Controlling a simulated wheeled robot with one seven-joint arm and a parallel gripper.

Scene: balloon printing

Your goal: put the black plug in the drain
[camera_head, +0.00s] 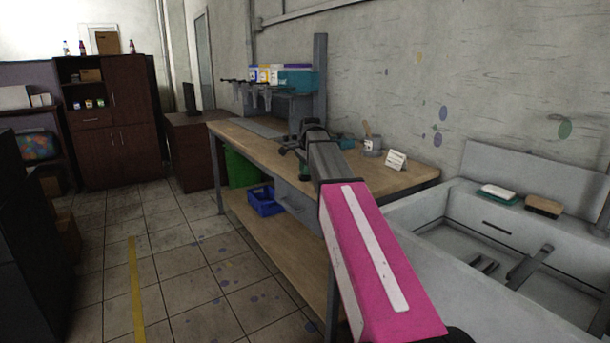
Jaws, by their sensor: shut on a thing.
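My pink and grey arm reaches away over the wooden workbench (405,180). My gripper (298,152) is at its far end, above the bench, small and dark. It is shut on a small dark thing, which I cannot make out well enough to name. I cannot pick out the black plug for certain. The grey sink (455,215) is at the lower right, well to the right of my gripper. Its drain cannot be made out. A grey bar (530,264) and small dark pieces (485,265) show inside the basin.
A teal-white sponge (499,194) and a brown brush (543,206) lie on the sink's back ledge. A tin (374,147) and a white card (396,160) stand on the bench. The printing press (319,85) rises behind my gripper. A blue crate (264,201) sits below. The tiled floor at left is clear.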

